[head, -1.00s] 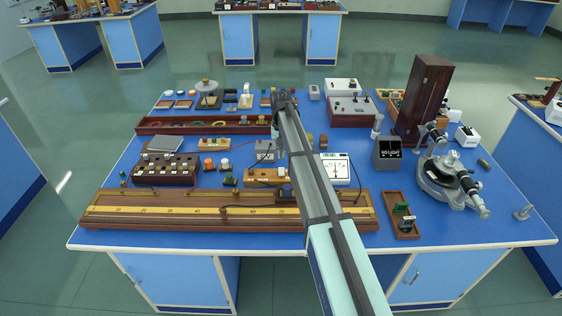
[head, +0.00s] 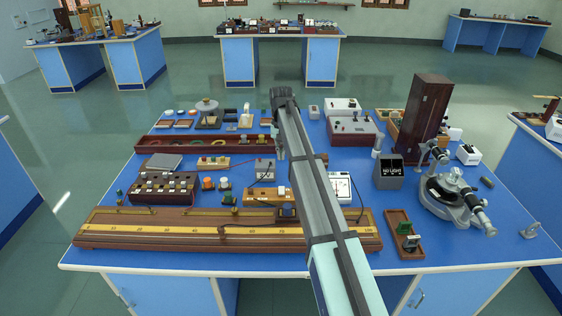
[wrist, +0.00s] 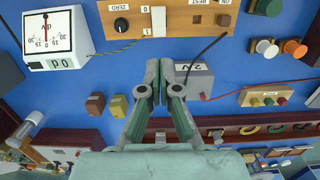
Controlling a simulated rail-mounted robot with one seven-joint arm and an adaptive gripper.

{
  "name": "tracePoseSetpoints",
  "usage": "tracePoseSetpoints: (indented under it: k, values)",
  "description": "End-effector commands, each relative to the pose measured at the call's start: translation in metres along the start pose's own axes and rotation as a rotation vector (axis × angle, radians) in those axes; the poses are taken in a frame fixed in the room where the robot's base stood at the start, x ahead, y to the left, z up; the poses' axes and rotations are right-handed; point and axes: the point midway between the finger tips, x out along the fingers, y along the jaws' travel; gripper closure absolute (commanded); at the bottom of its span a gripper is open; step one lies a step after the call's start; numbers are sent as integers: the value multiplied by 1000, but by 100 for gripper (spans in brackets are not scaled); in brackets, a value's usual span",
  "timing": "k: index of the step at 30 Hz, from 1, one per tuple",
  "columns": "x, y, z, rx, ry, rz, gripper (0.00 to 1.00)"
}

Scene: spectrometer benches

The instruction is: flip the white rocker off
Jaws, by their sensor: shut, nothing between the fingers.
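The white rocker (wrist: 158,20) sits on the face of a tan wooden box (wrist: 196,18), beside small 0 and 1 plates, at the top of the wrist view. The box also carries a black knob marked ZERO (wrist: 121,24). In the head view the box (head: 262,197) stands behind the long scale board, and I cannot make out the rocker there. My gripper (wrist: 160,66) is shut and empty. In the wrist view its fingertips appear just below the box's edge, under the rocker. In the head view my gripper (head: 280,156) hangs over the bench, partly hidden by my arm.
A white dial meter (wrist: 58,38) stands beside the tan box. A grey 2V box (wrist: 194,82) with red and black leads is close to my fingers. A brown block (wrist: 95,104) and an olive block (wrist: 119,106) stand nearby. The long scale board (head: 170,230) lies along the front edge.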

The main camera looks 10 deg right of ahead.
Motion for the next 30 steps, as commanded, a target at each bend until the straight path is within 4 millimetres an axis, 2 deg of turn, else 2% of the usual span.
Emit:
tracePoseSetpoints:
  k: [6, 17, 23, 30]
  values:
    - [0, -1, 10, 0, -60, 0, 100]
    - [5, -1, 10, 0, -59, 0, 100]
    - [29, -1, 13, 0, -61, 0, 100]
    - [74, 0, 16, 0, -61, 0, 100]
